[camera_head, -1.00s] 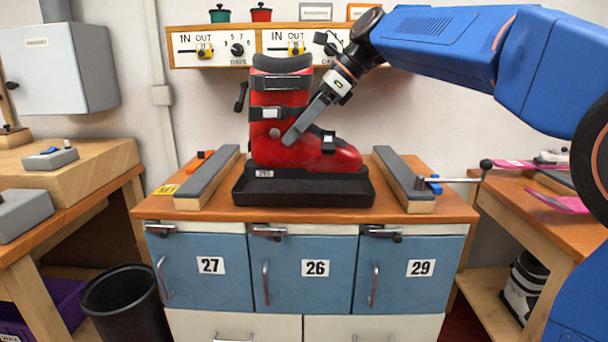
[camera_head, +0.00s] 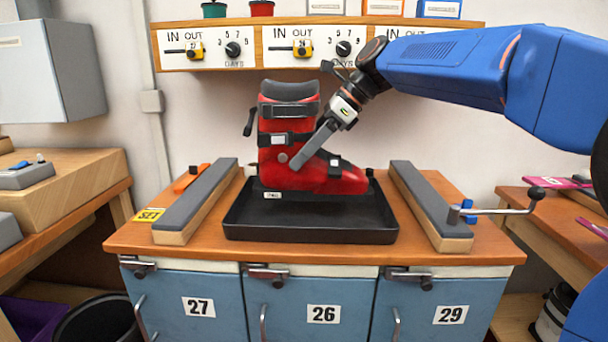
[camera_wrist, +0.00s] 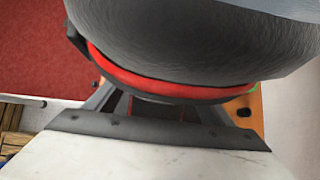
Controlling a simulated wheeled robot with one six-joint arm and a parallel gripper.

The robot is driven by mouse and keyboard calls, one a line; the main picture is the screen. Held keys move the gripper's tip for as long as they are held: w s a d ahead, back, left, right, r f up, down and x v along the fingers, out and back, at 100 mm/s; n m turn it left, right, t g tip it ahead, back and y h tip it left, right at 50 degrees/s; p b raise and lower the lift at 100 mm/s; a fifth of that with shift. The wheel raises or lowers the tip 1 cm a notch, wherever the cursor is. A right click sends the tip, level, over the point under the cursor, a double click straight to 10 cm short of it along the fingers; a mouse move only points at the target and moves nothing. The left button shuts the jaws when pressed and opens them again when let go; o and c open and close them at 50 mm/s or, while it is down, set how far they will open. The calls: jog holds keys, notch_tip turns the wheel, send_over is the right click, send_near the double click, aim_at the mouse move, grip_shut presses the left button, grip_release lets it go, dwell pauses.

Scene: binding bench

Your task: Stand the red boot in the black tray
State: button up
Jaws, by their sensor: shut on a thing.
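The red boot (camera_head: 318,177) is upright in the head view, toe to the right, over the back part of the black tray (camera_head: 310,234). Its dark sole overlaps the tray's back rim in the picture; I cannot tell whether it touches the tray floor. My gripper (camera_head: 300,162) is shut on the boot at the ankle, coming from the upper right. In the wrist view the boot's grey cuff and red edge (camera_wrist: 150,84) fill the upper middle. The wrist view hides the fingertips and the tray.
Padded bars stand on the wooden bench left (camera_head: 199,200) and right (camera_head: 428,204) of the tray. A crank handle (camera_head: 536,193) sticks out at the right. A shelf with dials (camera_head: 300,47) hangs behind. The front of the tray is empty.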

aim_at(324, 148)
jog(key=shift+f, duration=2.45)
jog(key=o, duration=1.9)
jog(key=shift+f, duration=0.15)
jog(key=v, duration=1.2)
